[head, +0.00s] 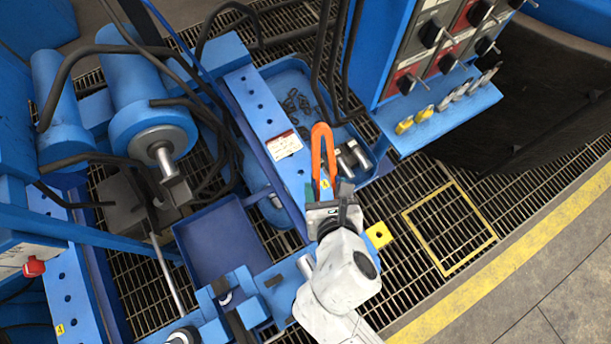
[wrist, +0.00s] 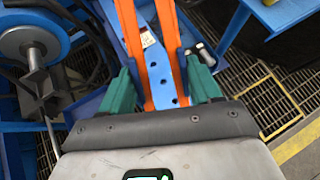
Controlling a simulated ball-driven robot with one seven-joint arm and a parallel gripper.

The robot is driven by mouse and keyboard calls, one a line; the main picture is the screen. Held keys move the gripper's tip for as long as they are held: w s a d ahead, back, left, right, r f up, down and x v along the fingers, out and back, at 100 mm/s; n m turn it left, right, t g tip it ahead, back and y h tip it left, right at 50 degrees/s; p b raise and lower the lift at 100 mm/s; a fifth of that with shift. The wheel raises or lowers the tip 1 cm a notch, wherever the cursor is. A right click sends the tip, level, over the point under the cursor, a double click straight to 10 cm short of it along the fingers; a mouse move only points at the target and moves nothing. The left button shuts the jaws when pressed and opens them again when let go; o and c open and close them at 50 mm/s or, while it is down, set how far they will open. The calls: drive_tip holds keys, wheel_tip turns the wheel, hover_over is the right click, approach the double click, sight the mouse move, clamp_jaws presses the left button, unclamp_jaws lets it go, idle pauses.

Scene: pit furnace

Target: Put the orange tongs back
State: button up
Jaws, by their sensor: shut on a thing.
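The orange tongs (head: 322,150) point away from my gripper, above a blue beam with holes in the head view. In the wrist view their two orange arms (wrist: 131,38) run up between my green fingers and out of the top of the picture. My gripper (head: 327,188) is shut on the tongs, with a green finger on each outer side of the arms. The far looped end of the tongs shows in the head view, over the edge of a blue tray. The gripped ends are partly hidden by my gripper.
A blue tray (head: 347,132) with chain and metal cylinders lies beyond the beam (head: 250,112). A lever panel (head: 440,40) with a ledge of yellow and grey tags stands right. Blue cylinders (head: 128,95) and hoses crowd the left. Open grating (head: 385,205) lies right of my gripper.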

drive_tip(key=w+a+f+b, duration=0.4)
drive_tip(key=w+a+f, duration=0.2)
drive_tip(key=w+f, duration=0.6)
drive_tip(key=shift+a+f, duration=0.15)
drive_tip(key=shift+f, duration=0.2)
drive_tip(key=shift+f, duration=0.3)
drive_tip(key=o, duration=0.6)
drive_tip(key=shift+o, duration=0.2)
